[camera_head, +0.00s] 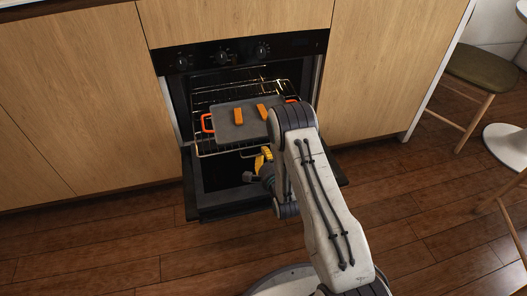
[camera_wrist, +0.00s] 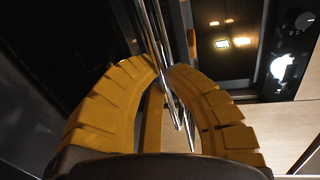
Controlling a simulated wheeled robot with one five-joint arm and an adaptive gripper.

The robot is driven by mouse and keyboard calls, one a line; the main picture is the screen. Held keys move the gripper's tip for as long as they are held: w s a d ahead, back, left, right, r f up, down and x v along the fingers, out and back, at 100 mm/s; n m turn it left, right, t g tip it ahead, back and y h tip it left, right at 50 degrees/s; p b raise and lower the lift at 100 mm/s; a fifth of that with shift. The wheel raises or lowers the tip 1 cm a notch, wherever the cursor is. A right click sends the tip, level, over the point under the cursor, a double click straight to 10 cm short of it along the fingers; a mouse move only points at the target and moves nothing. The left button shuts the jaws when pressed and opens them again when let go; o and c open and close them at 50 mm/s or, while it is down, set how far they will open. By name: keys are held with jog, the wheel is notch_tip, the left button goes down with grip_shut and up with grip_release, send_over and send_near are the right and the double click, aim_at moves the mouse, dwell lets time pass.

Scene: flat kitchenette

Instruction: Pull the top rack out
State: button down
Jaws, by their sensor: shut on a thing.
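The oven (camera_head: 180,90) has its door (camera_head: 215,205) folded down and open. A wire rack (camera_head: 205,152) sticks out of the oven over the open door. A dark grey tray (camera_head: 225,122) with orange handles lies on it, with two orange pieces (camera_head: 239,116) on top. My gripper (camera_head: 264,158) is at the rack's front edge, partly hidden by my arm. In the wrist view, its yellow fingers (camera_wrist: 161,66) are shut on the rack's metal wires (camera_wrist: 165,40). My arm hides the rack's right front part.
Wooden cabinets (camera_head: 75,100) flank the oven. Knobs sit on the black panel (camera_head: 240,51) above the opening. A stool (camera_head: 487,68) stands at the far right. The wooden floor (camera_head: 100,250) left of my arm is clear.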

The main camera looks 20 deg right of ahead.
dwell(0.3)
jog(key=c, duration=1.2)
grip_release()
jog(key=shift+s+r, duration=0.25)
jog(key=shift+s, duration=1)
jog(key=shift+s+r, duration=0.2)
jog(key=shift+s, duration=1.05)
jog(key=shift+s+r, duration=0.25)
jog(key=shift+s, duration=1)
notch_tip(320, 180, up, 34)
jog(key=s+n+g+p, duration=0.2)
jog(key=n+g+p, duration=0.55)
jog(key=p, duration=1.35)
jog(key=s+r+n+g+p, duration=0.1)
jog(key=s+r+n+p, duration=0.2)
jog(key=s+r+p, duration=0.2)
jog(key=s+r+n+g+p, duration=0.2)
jog(key=s+r+n+p, duration=0.2)
jog(key=s+r, duration=0.8)
jog(key=s+r+n+g+p, duration=0.2)
jog(key=s+r+n+p, duration=0.1)
jog(key=s+r+p, duration=0.5)
jog(key=shift+s+r+n, duration=0.25)
jog(key=shift+s+r, duration=0.3)
jog(key=shift+s, duration=0.1)
